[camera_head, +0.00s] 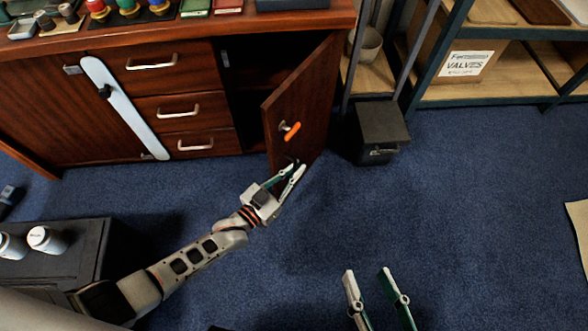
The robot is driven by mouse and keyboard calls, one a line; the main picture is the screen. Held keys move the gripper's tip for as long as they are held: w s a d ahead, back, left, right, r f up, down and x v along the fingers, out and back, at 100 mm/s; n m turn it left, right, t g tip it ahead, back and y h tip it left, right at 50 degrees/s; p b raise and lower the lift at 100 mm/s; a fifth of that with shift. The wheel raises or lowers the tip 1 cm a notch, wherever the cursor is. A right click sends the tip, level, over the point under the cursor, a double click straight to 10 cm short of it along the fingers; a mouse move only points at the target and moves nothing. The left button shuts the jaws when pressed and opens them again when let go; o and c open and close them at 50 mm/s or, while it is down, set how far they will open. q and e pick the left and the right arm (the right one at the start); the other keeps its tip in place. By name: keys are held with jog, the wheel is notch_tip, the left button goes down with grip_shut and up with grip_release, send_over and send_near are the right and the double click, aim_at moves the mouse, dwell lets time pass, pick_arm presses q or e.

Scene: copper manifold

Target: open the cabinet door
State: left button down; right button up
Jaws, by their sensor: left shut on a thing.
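The brown wooden cabinet door (318,90) stands swung outward at the right end of the cabinet (60,115), and a dark opening (235,75) shows behind it. A small metal fitting with an orange lever (291,132) is on the door's face. My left gripper (299,166) reaches in from the lower left and is shut on the door near its lower edge. The exact contact is small and hard to see. My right gripper (370,272) is at the bottom of the view, open and empty above the blue carpet.
A dark box (380,132) stands on the floor just right of the door. A shelf unit (500,92) is at the upper right. A black case with white containers (60,250) is at the lower left. The carpet (460,200) in the middle right is clear.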

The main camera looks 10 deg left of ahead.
pick_arm(q)
jog(key=c, duration=2.6)
grip_release()
jog(key=shift+s+d+r+h, duration=0.1)
jog(key=shift+s+d+h, duration=0.05)
jog(key=shift+d, duration=0.45)
jog(key=shift+s+d+r+h, duration=0.1)
jog(key=shift+d+h, duration=0.05)
jog(key=shift+d, duration=0.4)
jog(key=shift+o, duration=0.6)
jog(key=shift+d+r, duration=0.1)
jog(key=v, duration=1.3)
jog(key=shift+w+a+f, duration=0.2)
